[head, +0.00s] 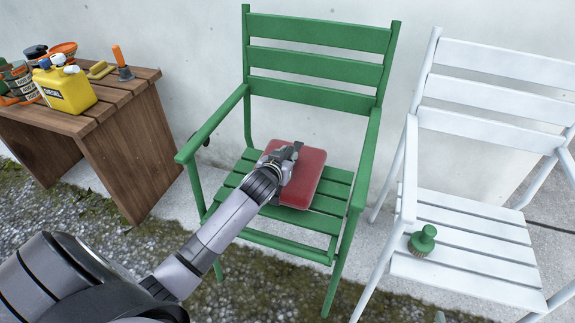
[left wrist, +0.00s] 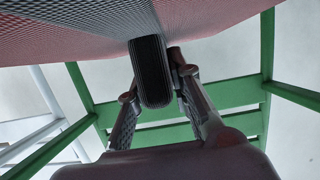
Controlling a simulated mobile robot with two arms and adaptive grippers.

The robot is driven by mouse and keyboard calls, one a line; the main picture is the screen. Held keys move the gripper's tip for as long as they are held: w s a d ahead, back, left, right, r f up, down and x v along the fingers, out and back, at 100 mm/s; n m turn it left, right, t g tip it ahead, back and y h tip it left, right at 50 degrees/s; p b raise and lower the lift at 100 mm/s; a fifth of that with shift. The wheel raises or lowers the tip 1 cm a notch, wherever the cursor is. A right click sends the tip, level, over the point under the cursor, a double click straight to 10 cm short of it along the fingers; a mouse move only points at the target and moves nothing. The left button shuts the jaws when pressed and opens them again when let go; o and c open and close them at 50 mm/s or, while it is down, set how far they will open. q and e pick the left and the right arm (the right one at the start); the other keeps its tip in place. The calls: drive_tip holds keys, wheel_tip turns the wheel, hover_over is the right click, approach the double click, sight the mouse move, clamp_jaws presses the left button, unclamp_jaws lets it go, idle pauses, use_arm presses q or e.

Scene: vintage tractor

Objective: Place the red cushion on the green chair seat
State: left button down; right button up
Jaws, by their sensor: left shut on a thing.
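The red cushion (head: 308,178) is at the green chair seat (head: 335,208), between the armrests, in the head view. I cannot tell whether it rests on the slats or hangs just above them. My left gripper (head: 291,153) reaches over it from the front and is shut on it. The gripper hides part of the cushion's left side. In the left wrist view the cushion's red woven surface (left wrist: 60,38) fills the top, close to the gripper's fingers (left wrist: 155,75). Green chair slats (left wrist: 225,95) show behind. My right gripper is out of view.
A white chair (head: 470,240) stands to the right, with a green brush (head: 423,241) on its seat. A wooden table (head: 125,140) at the left holds a yellow can (head: 66,90) and several pots. The green chair's armrests (head: 212,124) flank the seat. A wall is behind.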

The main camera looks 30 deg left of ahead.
use_arm(q)
wheel_tip(320, 180, down, 3)
drive_tip(key=shift+r+b, duration=0.2)
drive_tip(key=shift+b, duration=0.2)
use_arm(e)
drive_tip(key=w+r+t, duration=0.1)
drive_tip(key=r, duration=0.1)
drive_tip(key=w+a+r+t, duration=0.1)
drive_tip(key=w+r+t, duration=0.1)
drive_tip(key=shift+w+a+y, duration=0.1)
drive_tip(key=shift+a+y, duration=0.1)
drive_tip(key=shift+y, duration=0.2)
use_arm(q)
drive_tip(key=shift+f, duration=0.15)
drive_tip(key=c, duration=1.9)
unclamp_jaws()
drive_tip(key=shift+f, duration=0.15)
drive_tip(key=o, duration=0.5)
drive_tip(key=shift+c, duration=0.2)
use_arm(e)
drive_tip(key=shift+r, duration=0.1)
